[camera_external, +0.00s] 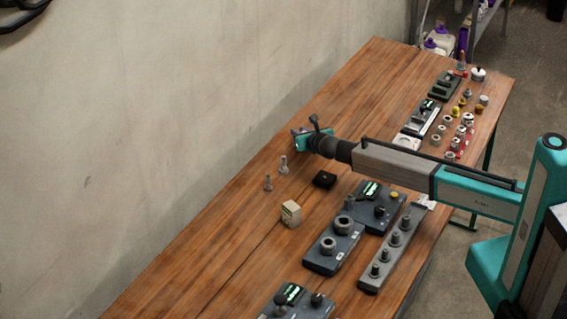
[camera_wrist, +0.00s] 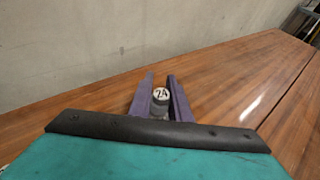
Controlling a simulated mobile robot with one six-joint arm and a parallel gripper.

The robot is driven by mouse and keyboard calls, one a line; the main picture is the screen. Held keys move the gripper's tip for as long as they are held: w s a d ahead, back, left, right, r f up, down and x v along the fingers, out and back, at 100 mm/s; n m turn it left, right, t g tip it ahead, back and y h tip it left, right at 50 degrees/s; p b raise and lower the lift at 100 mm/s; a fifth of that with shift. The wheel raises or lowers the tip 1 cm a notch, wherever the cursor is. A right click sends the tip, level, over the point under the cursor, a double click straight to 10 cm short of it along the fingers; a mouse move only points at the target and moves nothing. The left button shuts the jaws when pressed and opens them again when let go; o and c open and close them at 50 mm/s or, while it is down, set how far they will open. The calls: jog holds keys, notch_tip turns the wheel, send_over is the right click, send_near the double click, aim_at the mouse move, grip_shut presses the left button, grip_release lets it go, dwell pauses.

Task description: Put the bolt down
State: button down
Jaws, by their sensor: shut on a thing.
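In the wrist view, my gripper (camera_wrist: 160,90) has its two purple fingers shut on a grey bolt (camera_wrist: 160,96) with a white top marked 24. The lower part of the bolt is hidden behind the dark bar of my gripper. In the external view, my gripper (camera_external: 298,133) is over the back edge of the wooden table (camera_external: 215,212), near the wall. The held bolt cannot be made out there. Whether the bolt touches the table cannot be told. Two other grey bolts stand upright on the table, a taller one (camera_external: 283,166) and a shorter one (camera_external: 267,182).
A small black box (camera_external: 324,180) and a beige block (camera_external: 291,213) stand in front of my gripper. Dark fixture plates (camera_external: 333,248) and a rail with several pegs (camera_external: 392,248) are toward the front edge. Several small fittings (camera_external: 456,111) crowd the far right. The table's back left is clear.

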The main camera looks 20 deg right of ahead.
jog(key=shift+f, duration=0.35)
jog(key=shift+f, duration=0.1)
jog(key=c, duration=1.6)
grip_release()
jog(key=shift+c, duration=0.2)
jog(key=shift+s, duration=0.1)
jog(key=shift+b+v, duration=0.95)
jog(key=shift+v, duration=5)
jog(key=shift+d, duration=0.1)
